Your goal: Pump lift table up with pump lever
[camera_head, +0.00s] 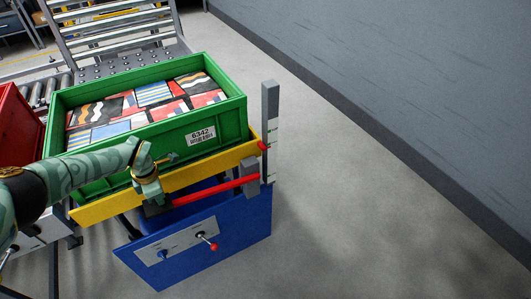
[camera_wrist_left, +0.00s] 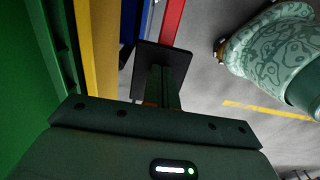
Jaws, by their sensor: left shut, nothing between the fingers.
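The lift table shows a yellow top frame (camera_head: 98,211) and a blue base (camera_head: 254,222). A red pump lever (camera_head: 225,188) slopes along the front, from a grey block (camera_head: 251,184) at the right down to a black pad at the left. In the left wrist view the red bar (camera_wrist_left: 173,18) and black pad (camera_wrist_left: 142,66) lie just beyond the fingers. My left gripper (camera_head: 154,199) is shut and empty, pointing down above the pad; its fingers also show in the wrist view (camera_wrist_left: 166,88). I cannot tell whether they touch it. My right gripper is not in view.
A green crate (camera_head: 235,120) of patterned boxes sits on the table. A grey scale post (camera_head: 270,110) with a red pointer stands at the right. A small red-knobbed lever (camera_head: 208,241) is on the front panel. The floor (camera_head: 370,220) to the right is clear.

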